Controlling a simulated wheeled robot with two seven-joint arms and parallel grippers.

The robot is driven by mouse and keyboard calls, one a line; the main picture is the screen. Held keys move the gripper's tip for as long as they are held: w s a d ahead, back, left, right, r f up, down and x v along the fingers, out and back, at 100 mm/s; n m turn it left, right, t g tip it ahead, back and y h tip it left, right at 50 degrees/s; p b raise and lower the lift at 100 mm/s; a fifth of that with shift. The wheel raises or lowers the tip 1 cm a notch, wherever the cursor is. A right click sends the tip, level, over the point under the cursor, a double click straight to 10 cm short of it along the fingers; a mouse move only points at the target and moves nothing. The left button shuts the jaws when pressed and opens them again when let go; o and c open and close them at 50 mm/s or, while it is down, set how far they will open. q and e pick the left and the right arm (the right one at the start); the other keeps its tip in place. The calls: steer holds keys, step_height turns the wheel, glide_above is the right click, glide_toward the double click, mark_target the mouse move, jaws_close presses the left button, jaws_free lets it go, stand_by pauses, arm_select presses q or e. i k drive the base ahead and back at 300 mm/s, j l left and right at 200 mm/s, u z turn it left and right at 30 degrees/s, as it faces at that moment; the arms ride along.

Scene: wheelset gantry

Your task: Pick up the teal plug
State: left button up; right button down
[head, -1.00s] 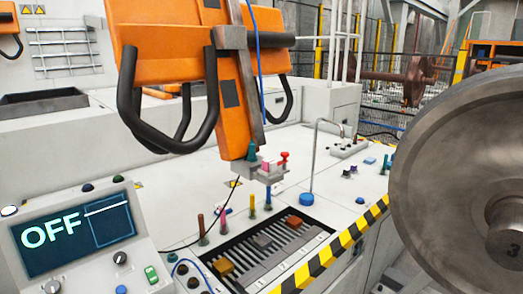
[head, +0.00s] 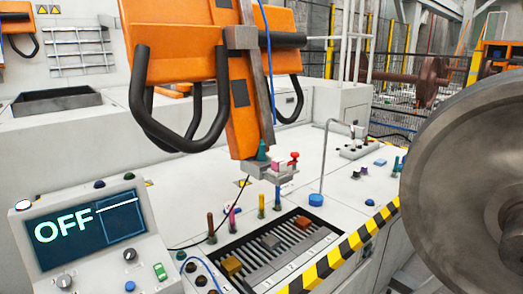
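A teal plug-like piece (head: 262,151) stands upright on a small grey holder (head: 272,171) at the lower end of the orange hanging unit (head: 243,118). A pink piece (head: 275,166) and a red knobbed piece (head: 294,157) sit beside it on the same holder. A smaller blue-teal upright piece (head: 397,164) stands on the bench at the right; its exact shape is too small to tell. Neither of my grippers is in the head view.
Several coloured pegs, one yellow (head: 261,205), stand behind a slotted dark tray (head: 285,236). A control panel (head: 85,230) reading OFF is at lower left. A large steel wheel (head: 465,180) blocks the right side. Black hoop handles (head: 150,125) hang over the bench.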

mark_target(262, 146)
steer(key=u, duration=0.55)
steer(key=i+l+u, duration=0.1)
steer(key=l+u, duration=0.65)
steer(key=l, duration=0.15)
steer(key=l+u, duration=0.4)
steer(key=l, duration=0.1)
